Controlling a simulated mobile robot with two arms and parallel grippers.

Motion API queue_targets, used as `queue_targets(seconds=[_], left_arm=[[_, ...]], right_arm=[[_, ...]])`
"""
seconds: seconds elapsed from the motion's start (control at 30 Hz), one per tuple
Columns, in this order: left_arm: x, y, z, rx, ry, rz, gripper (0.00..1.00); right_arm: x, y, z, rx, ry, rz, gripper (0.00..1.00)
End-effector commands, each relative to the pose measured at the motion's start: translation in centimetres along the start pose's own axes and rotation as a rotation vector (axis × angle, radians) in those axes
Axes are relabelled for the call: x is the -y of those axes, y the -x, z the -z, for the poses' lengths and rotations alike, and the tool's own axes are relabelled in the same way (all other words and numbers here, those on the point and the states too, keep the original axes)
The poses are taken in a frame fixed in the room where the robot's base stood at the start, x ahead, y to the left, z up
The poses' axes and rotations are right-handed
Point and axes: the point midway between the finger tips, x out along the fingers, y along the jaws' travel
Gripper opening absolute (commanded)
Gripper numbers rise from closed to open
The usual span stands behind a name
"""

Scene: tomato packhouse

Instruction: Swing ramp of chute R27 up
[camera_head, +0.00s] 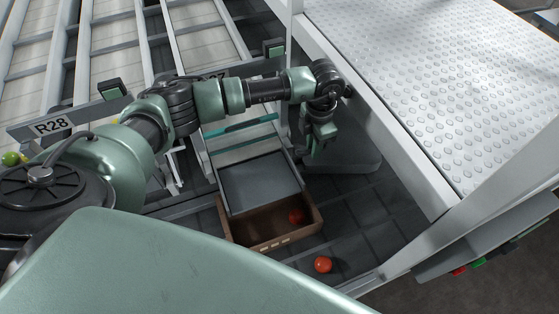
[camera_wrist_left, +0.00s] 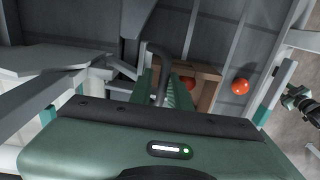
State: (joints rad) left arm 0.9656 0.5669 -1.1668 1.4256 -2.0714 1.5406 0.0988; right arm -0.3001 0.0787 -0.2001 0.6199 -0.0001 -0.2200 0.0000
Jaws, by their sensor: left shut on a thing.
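The ramp (camera_head: 262,182) is a dark grey plate at the lower end of the chute (camera_head: 240,140). It slopes down to a brown crate (camera_head: 275,240) on the floor. The chute's sign is mostly hidden behind my left arm. My left gripper (camera_head: 318,148) is to the right of the ramp, pointing down beside a grey frame. In the left wrist view its green fingers (camera_wrist_left: 173,88) are shut on a dark curved handle (camera_wrist_left: 158,52). How the handle joins the ramp is hidden. My right gripper is in neither view.
A red tomato (camera_head: 296,216) lies in the crate and another (camera_head: 323,264) on the dark floor beside it. A white studded platform (camera_head: 430,75) stands at the right. A sign R28 (camera_head: 52,126) is at the left. Grey posts flank the chute.

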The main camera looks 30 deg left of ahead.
Motion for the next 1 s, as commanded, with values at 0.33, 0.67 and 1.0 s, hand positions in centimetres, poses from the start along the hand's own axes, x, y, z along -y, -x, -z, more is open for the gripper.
queue_targets(seconds=[0.33, 0.67, 1.0], left_arm=[[-0.9, -0.1, 0.3, -0.007, 0.008, -0.011, 0.04], [-2.9, 1.2, 0.4, -0.008, 0.009, -0.012, 0.04], [-3.0, 1.6, 0.3, -0.008, 0.005, -0.006, 0.04]], right_arm=[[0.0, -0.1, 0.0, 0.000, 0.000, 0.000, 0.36], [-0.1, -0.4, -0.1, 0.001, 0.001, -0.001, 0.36], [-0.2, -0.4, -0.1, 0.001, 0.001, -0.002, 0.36]])
